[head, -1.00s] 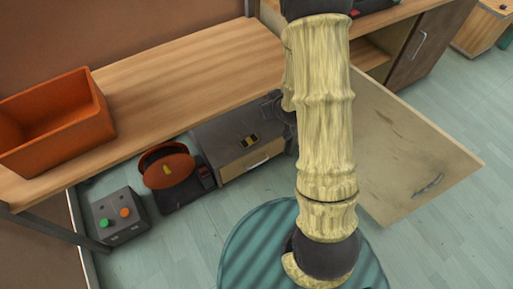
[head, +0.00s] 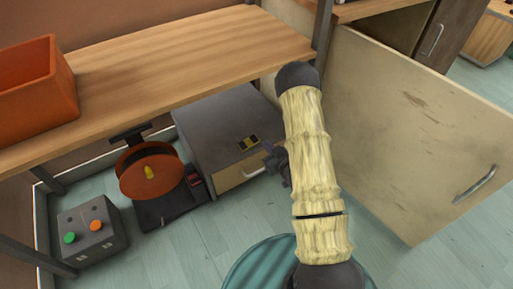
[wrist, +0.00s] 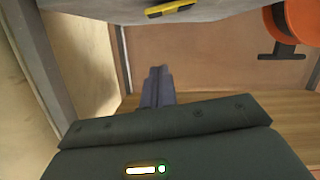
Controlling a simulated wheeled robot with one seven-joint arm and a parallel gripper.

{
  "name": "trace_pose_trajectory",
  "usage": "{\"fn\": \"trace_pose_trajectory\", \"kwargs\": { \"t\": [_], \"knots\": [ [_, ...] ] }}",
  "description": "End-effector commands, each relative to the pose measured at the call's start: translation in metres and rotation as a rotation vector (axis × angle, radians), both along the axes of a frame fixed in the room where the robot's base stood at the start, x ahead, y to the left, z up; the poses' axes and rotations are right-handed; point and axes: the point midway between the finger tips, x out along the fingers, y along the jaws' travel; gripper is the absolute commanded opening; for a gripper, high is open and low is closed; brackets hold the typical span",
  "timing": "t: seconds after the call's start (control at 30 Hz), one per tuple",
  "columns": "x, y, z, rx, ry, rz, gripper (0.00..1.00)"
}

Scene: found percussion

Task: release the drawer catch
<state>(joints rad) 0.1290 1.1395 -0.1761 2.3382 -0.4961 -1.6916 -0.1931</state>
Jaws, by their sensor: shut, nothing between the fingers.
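A grey drawer unit (head: 212,122) stands on the floor under the bench. Its pale wooden drawer front (head: 232,180) looks shut and bears a light handle (head: 253,173). A yellow and black catch (head: 249,143) lies on the unit's top near the front edge; it also shows at the top of the wrist view (wrist: 172,8). My gripper (head: 270,153) is beside the unit's front right corner, close to the catch but apart from it. In the wrist view its narrow fingers (wrist: 158,74) are together and empty. My arm hides part of the unit's right side.
An orange reel (head: 152,172) on a dark stand is left of the unit. A grey box (head: 90,232) with green and orange buttons sits farther left. The bench top (head: 190,65) overhangs the unit. A pale door panel (head: 415,130) stands to the right of my arm.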

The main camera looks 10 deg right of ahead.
Motion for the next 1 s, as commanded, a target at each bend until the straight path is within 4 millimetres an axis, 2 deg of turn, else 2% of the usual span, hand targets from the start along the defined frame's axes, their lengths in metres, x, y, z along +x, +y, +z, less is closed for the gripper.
{"fn": "trace_pose_trajectory", "kwargs": {
  "t": [0.47,0.67,1.0],
  "knots": [
    [0.006,0.005,-0.003,0.001,-0.005,0.007,0.0],
    [0.031,0.012,-0.011,0.001,-0.008,0.009,0.0],
    [0.087,0.027,-0.026,0.001,-0.008,0.007,0.0]
  ]
}}
